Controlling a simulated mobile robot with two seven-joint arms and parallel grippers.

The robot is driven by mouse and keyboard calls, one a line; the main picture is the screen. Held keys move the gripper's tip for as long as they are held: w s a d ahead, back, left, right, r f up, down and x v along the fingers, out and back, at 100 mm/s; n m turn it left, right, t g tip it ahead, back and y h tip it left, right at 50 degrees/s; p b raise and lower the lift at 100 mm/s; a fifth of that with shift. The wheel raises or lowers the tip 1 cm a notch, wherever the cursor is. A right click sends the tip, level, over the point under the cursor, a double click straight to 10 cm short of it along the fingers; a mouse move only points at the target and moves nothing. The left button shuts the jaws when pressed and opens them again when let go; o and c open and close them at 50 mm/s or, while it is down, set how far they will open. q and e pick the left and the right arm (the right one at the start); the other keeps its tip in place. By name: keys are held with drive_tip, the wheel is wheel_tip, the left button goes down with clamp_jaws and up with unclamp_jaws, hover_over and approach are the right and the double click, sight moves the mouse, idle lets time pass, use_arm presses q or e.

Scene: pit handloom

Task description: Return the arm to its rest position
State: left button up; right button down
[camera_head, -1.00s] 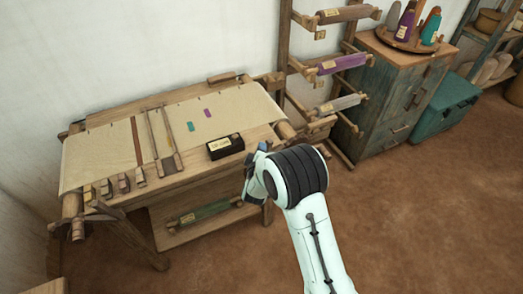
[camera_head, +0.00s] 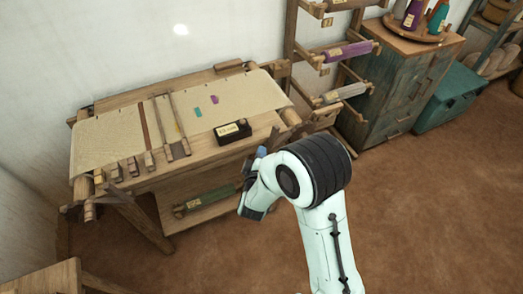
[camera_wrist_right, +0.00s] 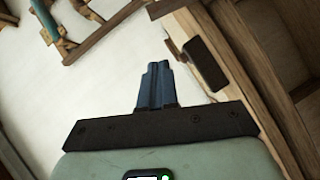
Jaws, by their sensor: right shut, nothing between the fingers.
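My right arm (camera_head: 325,225) comes up from the bottom of the head view, in front of the loom's right front corner. My left gripper is not in view.
A black labelled box (camera_head: 232,132) sits on the loom's right side. Behind stand a rack of rolled cloth (camera_head: 340,52), a grey-green cabinet (camera_head: 400,85) and a teal chest (camera_head: 447,100). A wooden corner (camera_head: 45,280) shows at lower left. Brown floor (camera_head: 440,200) is open at right.

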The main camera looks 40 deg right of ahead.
idle(0.4)
drive_tip(key=s+a+f+m+g+y, duration=0.1)
drive_tip(key=s+a+f+g+y, duration=0.15)
drive_tip(key=f, duration=0.55)
drive_tip(key=s+a+f+m+g+y, duration=0.1)
drive_tip(key=s+a+f+y, duration=0.2)
drive_tip(key=f, duration=0.4)
drive_tip(key=s+a+f+m+g+y, duration=0.1)
drive_tip(key=s+a+f+y, duration=0.15)
drive_tip(key=f, duration=0.55)
drive_tip(key=s+a+f+m+g+y, duration=0.3)
drive_tip(key=s+a, duration=0.3)
drive_tip(key=s, duration=0.3)
drive_tip(key=s+a+f+m+g+y, duration=0.2)
drive_tip(key=s+a+f, duration=0.4)
drive_tip(key=s, duration=0.4)
drive_tip(key=shift+a+m+g+y, duration=0.4)
drive_tip(key=shift+a+g+y, duration=0.25)
drive_tip(key=shift+g, duration=0.6)
